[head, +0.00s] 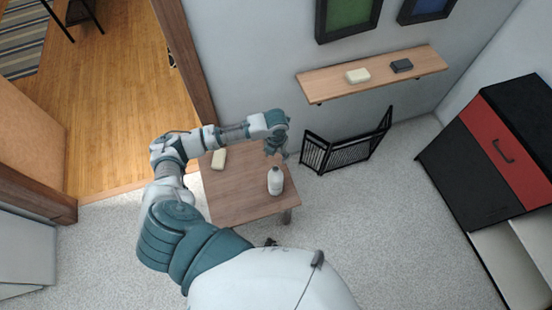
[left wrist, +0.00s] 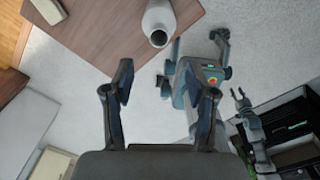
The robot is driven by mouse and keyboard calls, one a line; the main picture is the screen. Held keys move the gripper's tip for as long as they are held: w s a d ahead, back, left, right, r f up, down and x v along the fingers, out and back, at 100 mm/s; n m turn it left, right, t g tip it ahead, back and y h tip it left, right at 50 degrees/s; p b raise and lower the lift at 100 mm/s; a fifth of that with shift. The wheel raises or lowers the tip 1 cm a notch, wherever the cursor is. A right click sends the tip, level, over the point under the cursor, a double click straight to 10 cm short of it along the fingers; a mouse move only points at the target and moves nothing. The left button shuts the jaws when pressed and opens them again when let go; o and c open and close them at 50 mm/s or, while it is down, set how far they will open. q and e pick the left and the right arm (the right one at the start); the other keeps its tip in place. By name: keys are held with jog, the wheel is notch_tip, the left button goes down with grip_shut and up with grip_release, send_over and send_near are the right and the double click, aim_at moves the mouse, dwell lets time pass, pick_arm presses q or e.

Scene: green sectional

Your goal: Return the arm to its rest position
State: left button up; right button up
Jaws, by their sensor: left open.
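My left arm reaches out over a small wooden table (head: 238,192) in the head view, bent at the elbow. Its gripper (head: 280,148) hangs above the table's far right corner, pointing down. In the left wrist view the left gripper (left wrist: 162,88) has its two fingers wide apart with nothing between them. Beyond the fingers are the carpet and the table edge. A white bottle (head: 275,181) stands upright on the table, apart from the gripper; it also shows in the left wrist view (left wrist: 159,22).
A pale block (head: 219,159) lies on the table. A wall shelf (head: 372,75) holds a cream block (head: 357,76) and a dark block (head: 401,66). A black and red cabinet (head: 497,145) is at right. Open carpet lies between.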

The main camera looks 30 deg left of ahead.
jog(key=shift+s+d, duration=0.1)
jog(key=shift+d, duration=0.3)
